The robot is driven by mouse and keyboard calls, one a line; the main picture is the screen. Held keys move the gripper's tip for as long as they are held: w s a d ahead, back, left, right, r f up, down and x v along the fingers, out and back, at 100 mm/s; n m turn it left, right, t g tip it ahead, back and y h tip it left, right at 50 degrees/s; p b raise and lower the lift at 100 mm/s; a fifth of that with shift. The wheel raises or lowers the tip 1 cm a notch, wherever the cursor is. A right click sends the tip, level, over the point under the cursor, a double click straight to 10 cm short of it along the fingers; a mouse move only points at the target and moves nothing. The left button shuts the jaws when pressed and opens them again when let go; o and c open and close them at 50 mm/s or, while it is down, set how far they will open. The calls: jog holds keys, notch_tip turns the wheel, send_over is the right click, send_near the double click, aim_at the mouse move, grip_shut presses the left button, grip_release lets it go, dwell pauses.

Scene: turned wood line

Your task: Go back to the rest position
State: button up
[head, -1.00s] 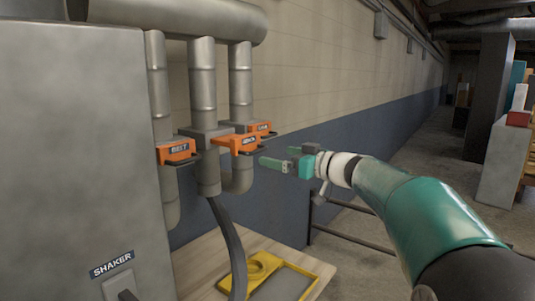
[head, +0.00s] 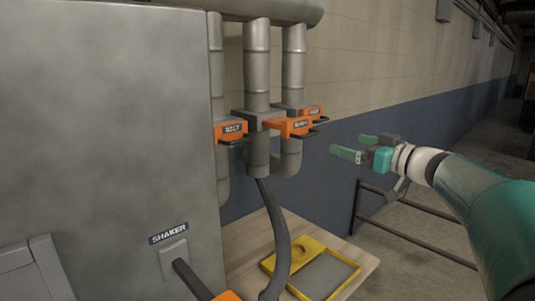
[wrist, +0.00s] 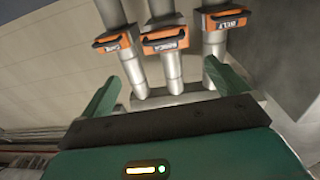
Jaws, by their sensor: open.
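My gripper (head: 352,147) is open and empty, held in the air to the right of the pipes in the head view. Its two green fingers are spread apart in the wrist view (wrist: 170,85). Several orange blast-gate handles sit on the grey pipes: the one labelled BELT (head: 231,131), a middle one (head: 295,126) whose label is hard to read, and a far one (head: 312,111). The gripper is apart from all of them. The wrist view also shows the BELT gate (wrist: 225,19), the middle gate (wrist: 166,40) and the far gate (wrist: 113,41).
A large grey cabinet (head: 100,120) with a SHAKER label (head: 169,233) and lever (head: 190,278) fills the left. A wooden table (head: 240,240) holds a yellow tray (head: 312,257). A dark hose (head: 277,230) hangs down. A dark rail (head: 420,243) stands at right. Open floor lies beyond.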

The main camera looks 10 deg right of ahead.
jog(key=s+a+f+m+g+h, duration=0.2)
jog(key=s+a+f+g+h, duration=0.1)
jog(key=s+f, duration=0.5)
jog(key=s+a+f+m+g+h, duration=0.2)
jog(key=s+a+f, duration=0.3)
jog(key=s+f, duration=0.3)
jog(key=s+a+f+m+g+h, duration=0.2)
jog(key=s+a+f+g+h, duration=0.2)
jog(key=s+f, duration=0.4)
jog(key=s+a+h, duration=0.1)
jog(key=s, duration=0.5)
jog(key=shift+s+m+g, duration=0.25)
jog(key=shift+m+g, duration=0.05)
jog(key=shift+m, duration=0.1)
